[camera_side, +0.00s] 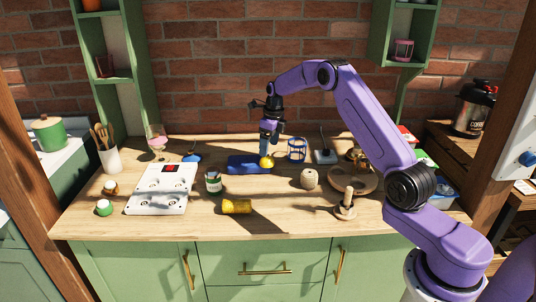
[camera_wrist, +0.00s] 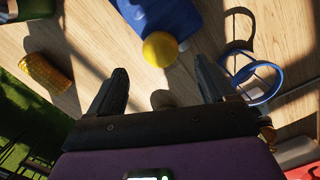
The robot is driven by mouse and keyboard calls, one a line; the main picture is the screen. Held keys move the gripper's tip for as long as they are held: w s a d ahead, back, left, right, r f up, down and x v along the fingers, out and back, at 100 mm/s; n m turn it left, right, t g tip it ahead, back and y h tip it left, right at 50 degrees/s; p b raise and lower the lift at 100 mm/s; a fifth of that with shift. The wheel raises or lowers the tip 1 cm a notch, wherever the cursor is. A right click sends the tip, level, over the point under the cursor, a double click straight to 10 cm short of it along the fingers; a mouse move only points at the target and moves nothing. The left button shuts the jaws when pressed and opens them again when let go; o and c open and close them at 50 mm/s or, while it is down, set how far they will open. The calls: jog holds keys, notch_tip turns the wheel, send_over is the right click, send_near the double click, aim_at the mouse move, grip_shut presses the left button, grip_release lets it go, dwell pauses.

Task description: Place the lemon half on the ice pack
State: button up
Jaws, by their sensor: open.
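The lemon half (camera_side: 267,162) is yellow and rounded, at the right front corner of the blue ice pack (camera_side: 240,166). In the wrist view the lemon half (camera_wrist: 160,49) overlaps the edge of the ice pack (camera_wrist: 165,15); I cannot tell whether it rests on the pack or sits against its edge. My gripper (camera_side: 269,136) is above the lemon half, pointing down. In the wrist view its fingers (camera_wrist: 162,85) are wide apart with nothing between them, and the lemon half shows beyond the fingertips.
A green-and-white can (camera_side: 213,182) stands front left, and a yellow cob-like cylinder (camera_side: 237,206) lies in front. A beige round object (camera_side: 309,179) is to the right.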

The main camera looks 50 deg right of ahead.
aim_at(271, 158)
notch_tip(271, 158, up, 6)
jog(key=s+a+r+n, duration=0.3)
jog(key=s+a+n, duration=0.6)
jog(key=a+n, duration=0.25)
jog(key=s+a+r+n, duration=0.3)
jog(key=s+a+n, duration=0.5)
jog(key=a+n, duration=0.3)
jog(key=s+f+n+g, duration=0.1)
jog(key=s+f+n, duration=0.1)
jog(key=s+n, duration=2)
jog(key=shift+s+f+n, duration=0.2)
jog(key=shift+s+n, duration=0.15)
jog(key=shift+s, duration=3.35)
